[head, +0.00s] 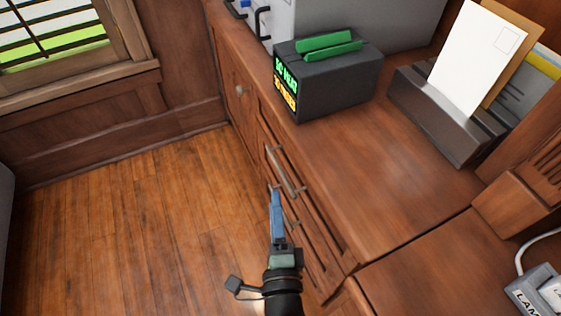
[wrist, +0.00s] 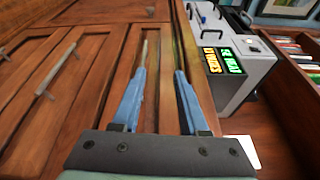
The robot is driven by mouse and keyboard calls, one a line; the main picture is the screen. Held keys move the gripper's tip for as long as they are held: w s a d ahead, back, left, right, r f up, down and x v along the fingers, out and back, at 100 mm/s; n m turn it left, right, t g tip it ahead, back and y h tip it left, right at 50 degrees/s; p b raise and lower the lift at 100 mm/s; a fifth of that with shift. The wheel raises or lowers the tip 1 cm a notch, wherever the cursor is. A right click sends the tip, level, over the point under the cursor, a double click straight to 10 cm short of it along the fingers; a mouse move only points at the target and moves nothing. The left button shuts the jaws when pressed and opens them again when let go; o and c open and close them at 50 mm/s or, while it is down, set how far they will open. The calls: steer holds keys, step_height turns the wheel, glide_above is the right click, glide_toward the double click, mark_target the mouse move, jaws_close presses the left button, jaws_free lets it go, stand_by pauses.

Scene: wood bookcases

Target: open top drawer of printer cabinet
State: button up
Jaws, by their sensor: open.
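The wooden printer cabinet (head: 345,160) has a stack of drawers on its front. The top drawer's bar handle (head: 286,172) is silver and sits just below the countertop edge; the drawer looks shut. My gripper (head: 276,192) has blue fingers and is in front of the drawer fronts, close to this handle. In the wrist view my gripper (wrist: 160,72) is open, with its fingers spread and nothing clearly held. A handle (wrist: 144,52) shows beside the left fingertip; whether they touch I cannot tell. Another drawer handle (wrist: 60,70) lies further left.
On the countertop stand a dark box with green cards (head: 325,75), a white printer (head: 275,22) and a letter holder (head: 445,115) with envelopes. A cabinet door with a round knob (head: 241,90) is beyond the drawers. The wooden floor (head: 130,220) at left is clear.

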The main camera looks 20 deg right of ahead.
mark_target(281, 171)
steer(key=shift+m+g+h, duration=0.3)
steer(key=shift+m+g, duration=0.1)
steer(key=shift+m, duration=0.3)
steer(key=w+d+f, duration=0.1)
steer(key=w, duration=0.2)
steer(key=w+d+f, duration=0.1)
steer(key=w+d, duration=0.1)
steer(key=w, duration=0.1)
steer(key=w+d+f+b, duration=0.1)
steer(key=w+d, duration=0.1)
steer(key=w, duration=0.2)
steer(key=shift+d+f, duration=0.2)
steer(key=shift+f, duration=0.15)
jaws_close()
stand_by(0.6)
